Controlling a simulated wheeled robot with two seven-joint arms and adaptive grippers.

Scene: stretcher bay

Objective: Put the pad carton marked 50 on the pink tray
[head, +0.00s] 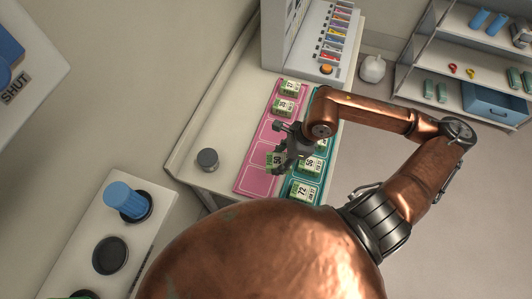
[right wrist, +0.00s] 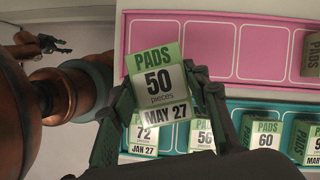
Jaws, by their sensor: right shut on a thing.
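My right gripper (head: 279,150) is shut on the pad carton marked 50 (head: 274,162), green and white. In the right wrist view the carton (right wrist: 158,85) is upright between the fingers, its label reading "PADS 50 pieces MAY 27". It is held up above the trays. In the head view it overlaps the right side of the pink tray (head: 257,180). The pink tray (right wrist: 204,62) has outlined cells, several of them bare, and two cartons at its far end in the head view. A dark gripper, seemingly my left (right wrist: 52,43), is small in the right wrist view; its jaws are unclear.
The teal tray (right wrist: 222,105) lies beside the pink one and holds several cartons, including 72 (right wrist: 145,138) and 60 (right wrist: 262,136). A grey knob-like cylinder (head: 207,159) stands left of the trays. A cabinet (head: 329,50) rises behind them. Shelves stand at the right.

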